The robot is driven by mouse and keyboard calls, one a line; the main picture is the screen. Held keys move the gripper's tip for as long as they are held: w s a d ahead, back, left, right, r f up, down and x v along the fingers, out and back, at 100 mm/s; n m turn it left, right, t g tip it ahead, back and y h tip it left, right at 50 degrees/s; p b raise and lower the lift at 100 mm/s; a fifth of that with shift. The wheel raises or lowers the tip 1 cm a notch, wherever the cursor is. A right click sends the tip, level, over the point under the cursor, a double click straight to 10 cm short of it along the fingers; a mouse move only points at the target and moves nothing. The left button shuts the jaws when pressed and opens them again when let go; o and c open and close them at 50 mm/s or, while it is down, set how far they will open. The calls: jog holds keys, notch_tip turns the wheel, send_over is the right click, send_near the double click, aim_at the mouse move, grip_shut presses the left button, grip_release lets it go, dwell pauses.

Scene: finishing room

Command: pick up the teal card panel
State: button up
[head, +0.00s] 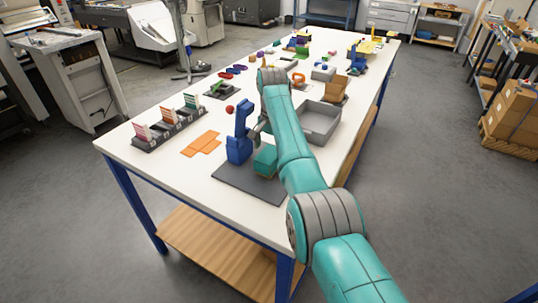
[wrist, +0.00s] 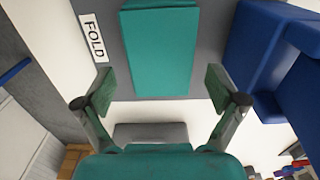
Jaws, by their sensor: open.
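The teal card panel (wrist: 158,55) lies on a grey mat (wrist: 118,80) in the wrist view, with a crease line near its top end. A teal piece that looks like the panel (head: 265,160) shows in the head view beside the blue fixture, partly hidden by my arm. My gripper (wrist: 159,90) is open and empty. Its two green-padded fingers stand apart, either side of the panel's lower end in the picture. I cannot tell whether they touch it. In the head view my arm hides most of the gripper.
A blue upright fixture (head: 239,135) stands close to the panel; it also fills the right of the wrist view (wrist: 270,50). A white FOLD label (wrist: 94,38) lies left of the panel. A grey tray (head: 322,122), orange cards (head: 202,143) and a card rack (head: 168,130) share the white table.

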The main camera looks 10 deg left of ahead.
jog(key=shift+f, duration=0.75)
jog(key=c, duration=1)
jog(key=shift+r, duration=0.15)
